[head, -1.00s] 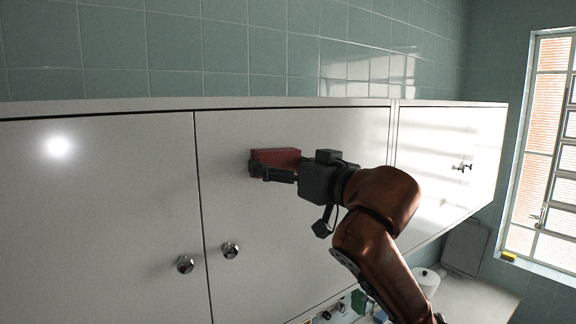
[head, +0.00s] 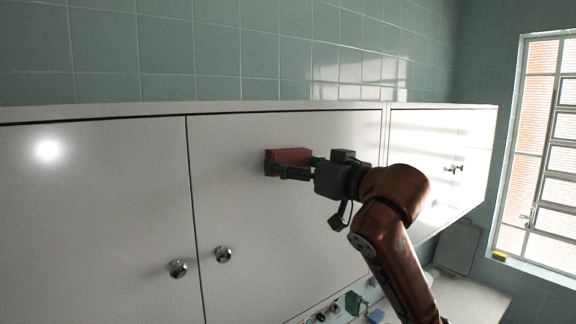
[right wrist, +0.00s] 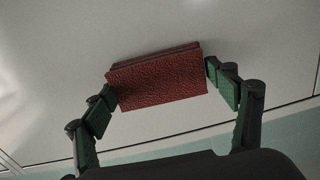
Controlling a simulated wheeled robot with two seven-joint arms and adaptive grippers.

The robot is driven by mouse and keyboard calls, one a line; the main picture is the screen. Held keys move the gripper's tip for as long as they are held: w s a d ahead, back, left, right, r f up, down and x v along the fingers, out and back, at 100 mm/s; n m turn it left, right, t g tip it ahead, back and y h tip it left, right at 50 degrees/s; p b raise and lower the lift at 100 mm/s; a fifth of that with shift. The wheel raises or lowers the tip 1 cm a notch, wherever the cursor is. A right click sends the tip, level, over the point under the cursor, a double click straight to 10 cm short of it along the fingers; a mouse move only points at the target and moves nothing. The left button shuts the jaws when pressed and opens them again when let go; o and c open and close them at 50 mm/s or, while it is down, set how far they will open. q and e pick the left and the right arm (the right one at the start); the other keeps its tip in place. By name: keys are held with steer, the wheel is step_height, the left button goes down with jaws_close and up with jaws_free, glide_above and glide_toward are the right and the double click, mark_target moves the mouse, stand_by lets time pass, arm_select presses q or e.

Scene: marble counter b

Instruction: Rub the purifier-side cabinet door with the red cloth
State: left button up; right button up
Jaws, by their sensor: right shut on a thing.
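The red cloth (head: 290,156) is a folded block held by my right gripper (head: 290,166). In the right wrist view, the cloth (right wrist: 158,80) sits between the two green-padded fingers of my right gripper (right wrist: 160,88), which are shut on its ends. The cloth is at the white face of the middle cabinet door (head: 260,210), in its upper part. I cannot tell for sure whether it touches the door. My left gripper is not in view.
A left cabinet door (head: 90,220) and a right cabinet door (head: 430,150) flank the middle one. Round metal knobs (head: 223,254) stick out near the lower edges. Small items, one of them green (head: 353,303), stand on the counter below. A window (head: 545,150) is at the right.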

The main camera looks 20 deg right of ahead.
steer(key=shift+w+d+f, duration=0.1)
steer(key=shift+w+d, duration=0.1)
steer(key=shift+d, duration=0.35)
steer(key=shift+w+d, duration=0.15)
steer(key=shift+d, duration=0.35)
steer(key=s+a, duration=0.2)
steer(key=a, duration=0.5)
steer(key=shift+s+a, duration=0.15)
steer(key=shift+s, duration=0.15)
steer(key=b+v, duration=0.2)
steer(key=v, duration=0.4)
steer(key=shift+b, duration=0.35)
steer(key=shift+b+v, duration=0.45)
steer(key=shift+v, duration=1.05)
